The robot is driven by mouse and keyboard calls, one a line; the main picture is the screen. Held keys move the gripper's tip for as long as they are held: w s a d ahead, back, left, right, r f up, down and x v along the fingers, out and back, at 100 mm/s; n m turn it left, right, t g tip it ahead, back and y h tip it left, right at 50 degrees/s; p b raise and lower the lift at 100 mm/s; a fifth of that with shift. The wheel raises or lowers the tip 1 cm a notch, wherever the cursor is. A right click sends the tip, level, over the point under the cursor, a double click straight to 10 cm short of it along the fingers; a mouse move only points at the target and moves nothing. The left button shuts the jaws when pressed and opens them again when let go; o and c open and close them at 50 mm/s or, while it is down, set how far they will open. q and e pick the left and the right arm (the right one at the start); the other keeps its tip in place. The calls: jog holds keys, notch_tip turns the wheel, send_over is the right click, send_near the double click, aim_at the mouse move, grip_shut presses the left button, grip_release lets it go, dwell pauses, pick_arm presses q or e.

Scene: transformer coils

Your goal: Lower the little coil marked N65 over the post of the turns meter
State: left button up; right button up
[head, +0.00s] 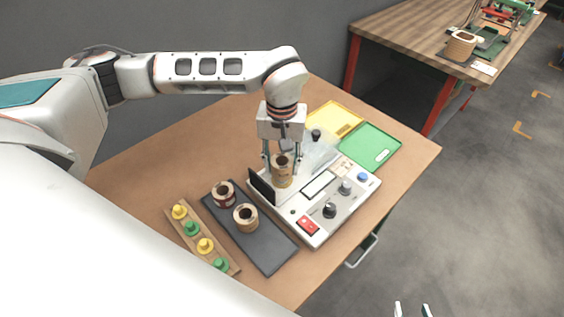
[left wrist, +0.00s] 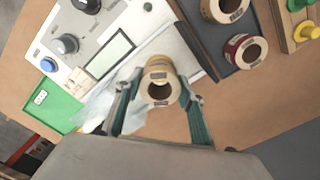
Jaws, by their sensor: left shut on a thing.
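A small tan coil (head: 282,178) is held upright between the fingers of my left gripper (head: 282,166), over the left end of the turns meter (head: 313,241). In the left wrist view the fingers press the coil (left wrist: 159,70) from both sides and its dark bore faces the camera. I cannot read its mark, and the coil and fingers hide the post. I cannot tell whether the coil is around the post or above it. My right gripper (head: 412,310) shows only its two fingertips, apart and empty, at the bottom edge of the head view.
Two other coils (head: 223,193) (head: 246,217) stand on a dark mat (head: 270,258). A wooden rack (head: 232,270) holds yellow and green pegs. A black panel (head: 262,187) stands close left of my left gripper. Yellow (head: 337,118) and green (head: 370,146) trays lie behind, near a clear sheet (head: 322,154).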

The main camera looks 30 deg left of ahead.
pick_arm(q)
jog(key=shift+f, duration=0.1)
jog(key=shift+f+b, duration=0.7)
jog(key=shift+f, duration=0.75)
jog(key=o, duration=1.2)
jog(key=shift+r, duration=0.1)
jog(key=shift+o, duration=0.2)
jog(key=o, duration=0.4)
